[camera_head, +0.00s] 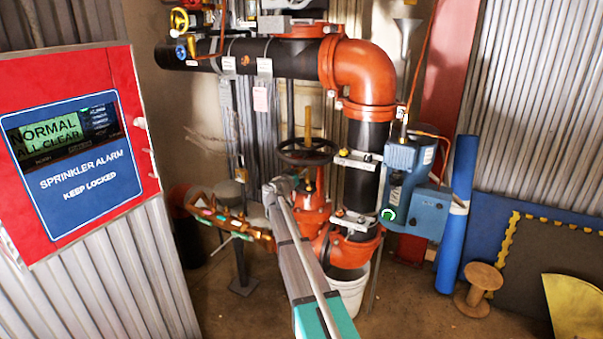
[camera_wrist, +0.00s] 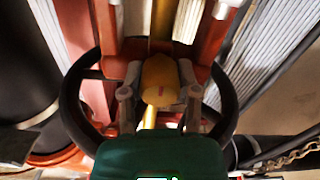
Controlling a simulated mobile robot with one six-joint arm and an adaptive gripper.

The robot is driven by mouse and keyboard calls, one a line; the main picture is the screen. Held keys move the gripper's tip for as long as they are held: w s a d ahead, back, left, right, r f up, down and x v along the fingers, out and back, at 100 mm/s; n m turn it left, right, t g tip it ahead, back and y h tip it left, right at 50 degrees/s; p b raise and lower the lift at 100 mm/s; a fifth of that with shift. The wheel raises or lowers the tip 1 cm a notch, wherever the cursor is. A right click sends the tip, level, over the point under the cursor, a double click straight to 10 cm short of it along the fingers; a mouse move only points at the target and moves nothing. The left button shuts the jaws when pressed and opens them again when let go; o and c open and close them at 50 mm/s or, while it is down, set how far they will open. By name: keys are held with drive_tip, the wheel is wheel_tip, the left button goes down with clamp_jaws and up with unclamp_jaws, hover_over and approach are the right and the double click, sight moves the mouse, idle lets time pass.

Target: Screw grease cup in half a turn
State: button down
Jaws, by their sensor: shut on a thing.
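The grease cup, a rounded yellow cap with a small red mark (camera_wrist: 159,78), is between the two fingers of my gripper (camera_wrist: 159,97) in the wrist view. My gripper is shut on it. A brass-coloured rod shows above and below the cap. A black handwheel (camera_wrist: 75,108) curves around both sides of the fingers. In the head view my gripper (camera_head: 279,186) is just below and left of the handwheel (camera_head: 306,152), at the red valve body (camera_head: 312,210). The cup cannot be made out there.
A black pipe with an orange elbow (camera_head: 366,68) runs above and to the right. A blue pump unit (camera_head: 408,185) hangs right of it. A red alarm panel (camera_head: 75,150) stands at left. A white bucket (camera_head: 350,288) is on the floor below. A chain (camera_wrist: 290,153) hangs at lower right.

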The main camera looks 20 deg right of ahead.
drive_tip(key=shift+a, duration=0.15)
idle(0.3)
drive_tip(key=shift+c, duration=2)
unclamp_jaws()
drive_tip(key=shift+o, duration=0.4)
drive_tip(key=v, duration=1.2)
